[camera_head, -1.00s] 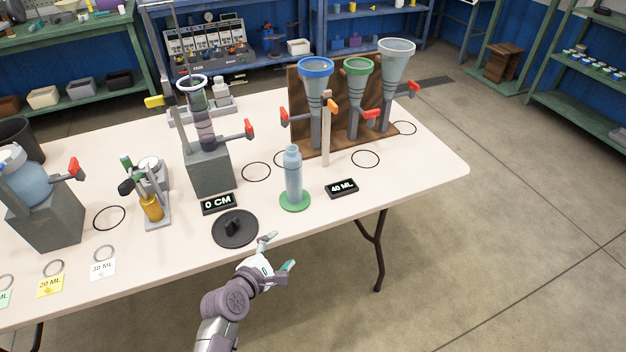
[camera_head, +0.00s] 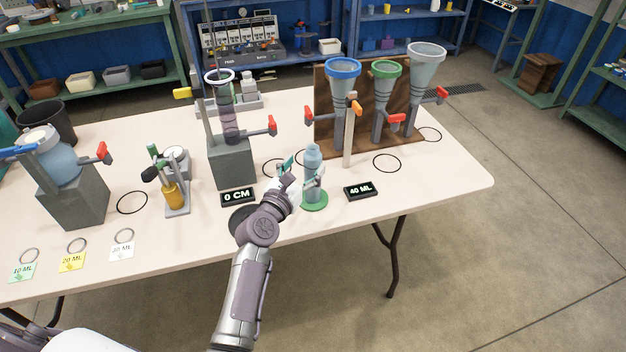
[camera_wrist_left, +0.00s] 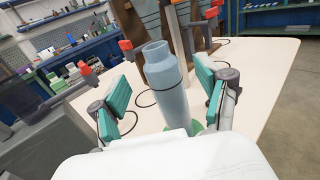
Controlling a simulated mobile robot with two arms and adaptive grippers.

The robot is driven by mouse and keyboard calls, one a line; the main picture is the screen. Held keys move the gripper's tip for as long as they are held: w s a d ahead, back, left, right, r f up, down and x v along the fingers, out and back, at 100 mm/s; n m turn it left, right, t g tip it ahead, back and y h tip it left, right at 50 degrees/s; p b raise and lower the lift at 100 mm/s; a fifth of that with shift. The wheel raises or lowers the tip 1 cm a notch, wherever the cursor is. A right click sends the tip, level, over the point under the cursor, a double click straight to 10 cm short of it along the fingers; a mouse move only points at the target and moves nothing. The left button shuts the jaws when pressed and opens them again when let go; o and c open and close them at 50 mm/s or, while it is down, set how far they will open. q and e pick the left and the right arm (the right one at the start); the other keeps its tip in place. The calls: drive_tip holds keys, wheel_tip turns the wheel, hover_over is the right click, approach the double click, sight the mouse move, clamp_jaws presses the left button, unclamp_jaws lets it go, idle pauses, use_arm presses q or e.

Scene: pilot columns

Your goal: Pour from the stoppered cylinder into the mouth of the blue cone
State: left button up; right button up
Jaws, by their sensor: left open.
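The stoppered cylinder (camera_head: 312,164) is a pale blue bottle-like vessel standing upright on a green base (camera_head: 314,201) near the table's front edge. In the left wrist view the cylinder (camera_wrist_left: 166,85) stands between the two green-padded fingers. My left gripper (camera_head: 303,172) is open beside and partly around the cylinder; the wrist view shows gaps on both sides. The blue cone (camera_head: 343,69), a grey funnel with a blue rim, is mounted on a brown board behind the cylinder. My right gripper is not in view.
Green-rimmed (camera_head: 386,70) and grey (camera_head: 425,65) cones stand right of the blue one. A post with an orange clip (camera_head: 350,135) stands behind the cylinder. A "40 ML" display (camera_head: 360,191) sits to its right, and a grey block (camera_head: 231,163) to its left.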

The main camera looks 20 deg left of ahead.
sight(309, 160)
use_arm(q)
drive_tip(key=w, duration=0.5)
drive_tip(key=shift+w+d, duration=0.15)
drive_tip(key=shift+d, duration=0.2)
clamp_jaws()
